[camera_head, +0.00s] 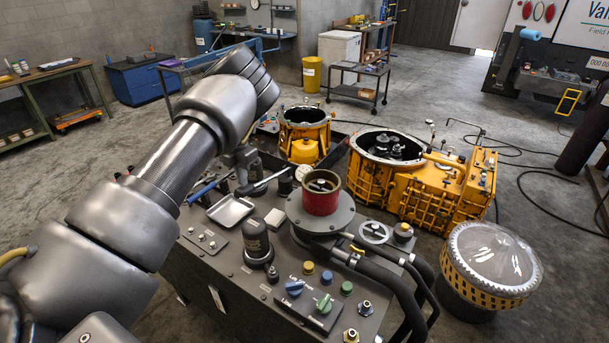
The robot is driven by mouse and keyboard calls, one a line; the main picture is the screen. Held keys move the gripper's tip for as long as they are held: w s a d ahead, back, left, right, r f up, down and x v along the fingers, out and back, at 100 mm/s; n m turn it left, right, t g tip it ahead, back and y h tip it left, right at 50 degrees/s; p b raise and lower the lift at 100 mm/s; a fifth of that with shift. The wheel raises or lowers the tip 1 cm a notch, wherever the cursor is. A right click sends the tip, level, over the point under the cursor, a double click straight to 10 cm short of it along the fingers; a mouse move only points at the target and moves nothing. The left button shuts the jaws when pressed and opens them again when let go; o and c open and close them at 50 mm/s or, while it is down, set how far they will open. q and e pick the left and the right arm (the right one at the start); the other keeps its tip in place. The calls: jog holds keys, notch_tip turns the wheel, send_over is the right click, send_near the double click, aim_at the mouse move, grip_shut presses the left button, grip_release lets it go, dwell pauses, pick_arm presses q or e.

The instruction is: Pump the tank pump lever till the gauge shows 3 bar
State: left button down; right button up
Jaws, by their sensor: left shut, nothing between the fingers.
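My left arm reaches in from the left over a grey bench unit, and its gripper (247,170) points down at the unit's back left part. It looks shut, with nothing visible between the fingers. A dark-gripped lever (268,181) slants up to the right right by the fingertips; I cannot tell whether they touch. A blue-handled lever (204,188) lies to its left. A small pale round dial (303,172), perhaps the gauge, stands right of the lever; its reading is too small to make out. My right gripper is out of view.
The unit top holds a red cylinder (322,196) on a round flange, a metal tray (230,211), a dark canister (257,242) and coloured knobs (294,287). Thick black hoses (393,285) run off its right side. Yellow housings (429,194) stand behind, and a clear-lidded drum (492,262) at right.

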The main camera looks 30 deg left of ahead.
aim_at(245, 193)
pick_arm(q)
jog(key=shift+f+b, duration=2.35)
jog(key=shift+f, duration=1.65)
jog(key=shift+r+p, duration=0.6)
jog(key=shift+r, duration=0.15)
notch_tip(245, 193, up, 7)
jog(key=p, duration=0.4)
jog(key=shift+f, duration=0.1)
notch_tip(245, 193, up, 6)
jog(key=p, duration=0.4)
